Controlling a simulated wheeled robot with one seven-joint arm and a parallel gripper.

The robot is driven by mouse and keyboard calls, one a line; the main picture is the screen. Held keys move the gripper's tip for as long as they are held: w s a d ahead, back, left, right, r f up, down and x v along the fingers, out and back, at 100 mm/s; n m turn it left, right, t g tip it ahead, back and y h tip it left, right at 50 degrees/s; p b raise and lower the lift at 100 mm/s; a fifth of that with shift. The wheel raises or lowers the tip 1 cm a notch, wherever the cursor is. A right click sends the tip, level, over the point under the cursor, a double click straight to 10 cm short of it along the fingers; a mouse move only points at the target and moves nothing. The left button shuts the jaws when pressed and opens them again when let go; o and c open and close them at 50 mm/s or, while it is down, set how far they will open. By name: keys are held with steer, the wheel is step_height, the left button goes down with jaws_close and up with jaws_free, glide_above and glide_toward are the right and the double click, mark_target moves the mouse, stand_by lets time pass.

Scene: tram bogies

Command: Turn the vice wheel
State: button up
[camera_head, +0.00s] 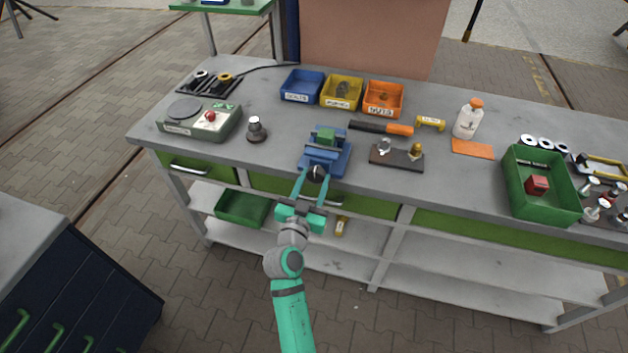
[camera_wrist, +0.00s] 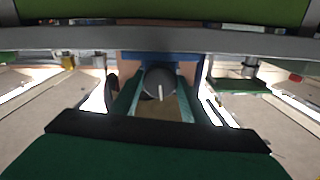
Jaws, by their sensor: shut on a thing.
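The blue vice (camera_head: 324,152) stands at the front edge of the grey workbench, with a green block (camera_head: 326,136) between its jaws. Its dark round wheel (camera_head: 317,173) faces out over the edge. My gripper (camera_head: 313,177) reaches up from below and in front, with its two teal fingers on either side of the wheel. It is shut on the wheel. In the wrist view the wheel (camera_wrist: 160,82) sits between the fingertips, with a pale mark on its face. The back of the wheel is hidden.
Blue (camera_head: 302,86), yellow (camera_head: 341,92) and orange (camera_head: 383,99) bins stand behind the vice. A dark block with fittings (camera_head: 397,158) lies to its right, a screwdriver-like tool (camera_head: 381,128) behind that. A green crate (camera_head: 541,186) stands far right. A drawer cabinet (camera_head: 70,290) is at lower left.

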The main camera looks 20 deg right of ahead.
steer(key=m, duration=0.4)
steer(key=shift+m, duration=2.2)
steer(key=o, duration=1.1)
steer(key=shift+c, duration=0.2)
steer(key=shift+a, duration=0.1)
steer(key=v, duration=1)
steer(key=shift+s+a, duration=0.2)
steer(key=shift+s, duration=0.1)
